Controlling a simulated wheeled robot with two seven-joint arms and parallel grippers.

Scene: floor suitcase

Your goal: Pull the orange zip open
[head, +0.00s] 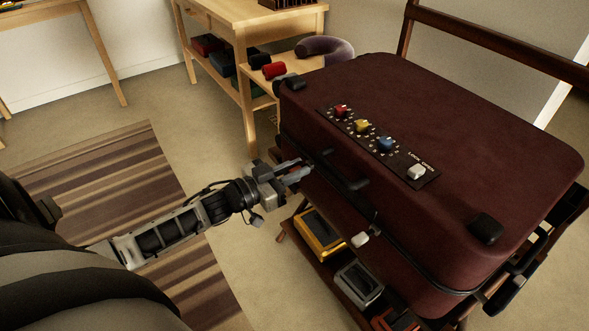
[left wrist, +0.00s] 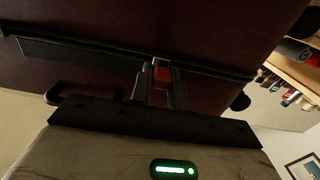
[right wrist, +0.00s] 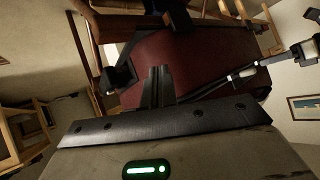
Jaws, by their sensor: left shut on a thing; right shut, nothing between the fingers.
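A dark maroon suitcase (head: 430,130) lies on a wooden rack, with a black zip line running around its side. My left gripper (head: 300,172) is at the suitcase's near left side. In the left wrist view its fingers (left wrist: 162,85) are shut on a small orange zip pull (left wrist: 161,74) at the zip line. In the head view the fingers mostly hide the pull. My right gripper shows only in the right wrist view (right wrist: 159,85); its fingers are shut with nothing between them, and the suitcase (right wrist: 195,65) is beyond them.
A black panel (head: 370,140) with red, yellow, blue and white knobs is on the suitcase top. A black handle (head: 345,180) juts from its near side. Below, the rack's shelf holds a yellow case (head: 318,235) and a grey case (head: 360,285). Open floor and a striped rug (head: 110,180) lie left.

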